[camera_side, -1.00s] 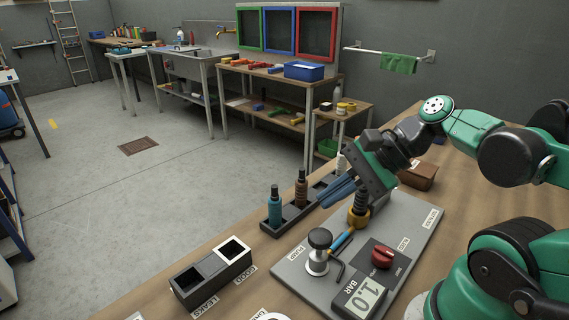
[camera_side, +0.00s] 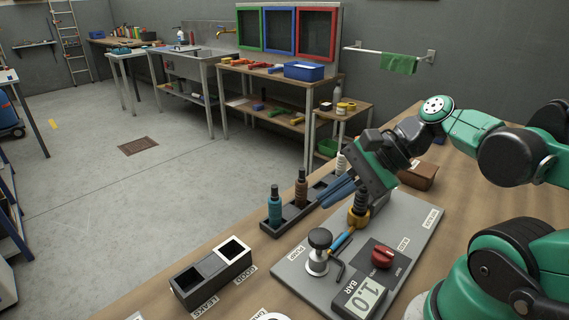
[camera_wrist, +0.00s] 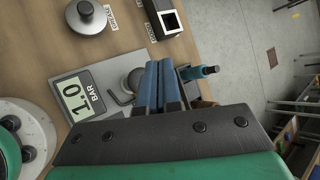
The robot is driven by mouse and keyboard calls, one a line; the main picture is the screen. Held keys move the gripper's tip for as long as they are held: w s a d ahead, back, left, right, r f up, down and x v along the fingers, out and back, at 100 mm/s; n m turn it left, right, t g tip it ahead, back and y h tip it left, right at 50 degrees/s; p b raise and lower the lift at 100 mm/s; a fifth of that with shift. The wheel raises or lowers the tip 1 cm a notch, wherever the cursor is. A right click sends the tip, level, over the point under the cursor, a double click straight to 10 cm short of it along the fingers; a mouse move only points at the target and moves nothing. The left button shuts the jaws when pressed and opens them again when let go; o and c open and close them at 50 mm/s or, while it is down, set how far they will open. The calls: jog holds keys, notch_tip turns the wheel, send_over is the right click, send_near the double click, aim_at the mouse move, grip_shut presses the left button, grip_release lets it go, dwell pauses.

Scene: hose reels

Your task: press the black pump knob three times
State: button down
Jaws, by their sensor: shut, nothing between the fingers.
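The black pump knob (camera_side: 320,238) tops a silver pump on the grey panel (camera_side: 419,213) in the side view, beside the PUMP label. My gripper (camera_side: 324,202) is shut and empty, its blue fingers above and behind the knob, apart from it. In the wrist view the shut fingers (camera_wrist: 161,64) reach forward, and a round grey part (camera_wrist: 133,80), probably the pump, is partly hidden beside them. The gauge (camera_side: 361,297) reads 1.0 BAR; it also shows in the wrist view (camera_wrist: 82,96).
A red knob (camera_side: 382,256), a hex key (camera_side: 338,272) and a brass fitting (camera_side: 358,216) are close to the pump. A black rack (camera_side: 272,228) holds upright bottle-shaped pieces behind. A two-compartment box (camera_side: 211,274) stands left.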

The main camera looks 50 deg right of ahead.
jog(key=r, duration=0.4)
jog(key=shift+w+d, duration=0.2)
jog(key=shift+w, duration=0.2)
jog(key=shift+f, duration=0.1)
send_over(326, 234)
notch_tip(326, 234, down, 7)
jog(key=shift+w+d+f, duration=0.1)
jog(key=shift+f, duration=0.7)
jog(key=shift+f, duration=0.1)
dwell(1.7)
jog(key=shift+f, duration=0.35)
